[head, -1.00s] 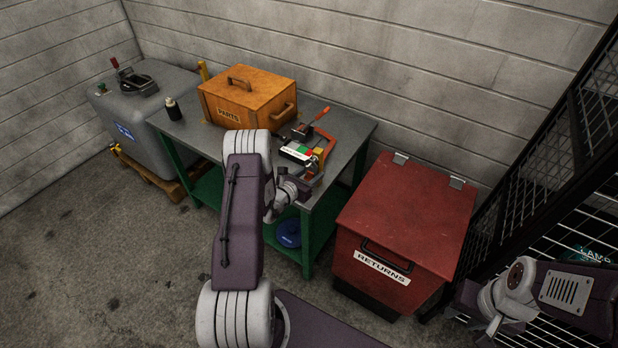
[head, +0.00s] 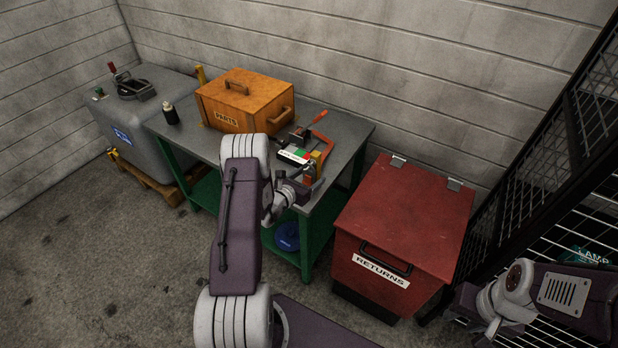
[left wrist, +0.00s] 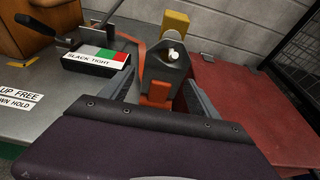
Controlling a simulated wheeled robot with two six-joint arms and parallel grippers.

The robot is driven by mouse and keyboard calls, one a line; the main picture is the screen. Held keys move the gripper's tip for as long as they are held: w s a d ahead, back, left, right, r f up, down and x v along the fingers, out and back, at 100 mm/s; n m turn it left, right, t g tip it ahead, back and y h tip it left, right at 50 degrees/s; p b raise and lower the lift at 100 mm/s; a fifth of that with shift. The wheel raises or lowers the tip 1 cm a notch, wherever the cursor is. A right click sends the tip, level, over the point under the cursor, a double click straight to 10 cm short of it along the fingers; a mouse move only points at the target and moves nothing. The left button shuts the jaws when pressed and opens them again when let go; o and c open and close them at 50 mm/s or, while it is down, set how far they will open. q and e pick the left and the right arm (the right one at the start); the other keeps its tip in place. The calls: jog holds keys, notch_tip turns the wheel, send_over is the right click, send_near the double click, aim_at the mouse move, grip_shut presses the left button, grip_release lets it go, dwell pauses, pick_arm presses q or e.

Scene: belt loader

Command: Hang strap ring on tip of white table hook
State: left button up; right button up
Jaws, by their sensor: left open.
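In the left wrist view the strap ring is a dark plate (left wrist: 163,66) with an orange tab (left wrist: 156,94) below it. The white hook tip (left wrist: 173,54) shows at the plate's upper part and appears to poke through its hole. My left gripper (left wrist: 164,82) is open, with one finger on each side of the orange tab; contact cannot be told. In the head view this gripper (head: 308,188) is at the table's right front corner, where it hides the hook. My right gripper (head: 484,308) is at the lower right, far from the strap; its jaws are unclear.
A yellow block (left wrist: 175,23) stands behind the hook. The tensioner's SLACK TIGHT label (left wrist: 97,57) is left of it. An orange PARTS box (head: 222,92) sits on the grey table (head: 345,128). A red RETURNS bin (head: 415,215) stands to the right, before a black mesh rack.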

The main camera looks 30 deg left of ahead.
pick_arm(q)
jog(key=v, duration=0.9)
jog(key=shift+d+r, duration=0.1)
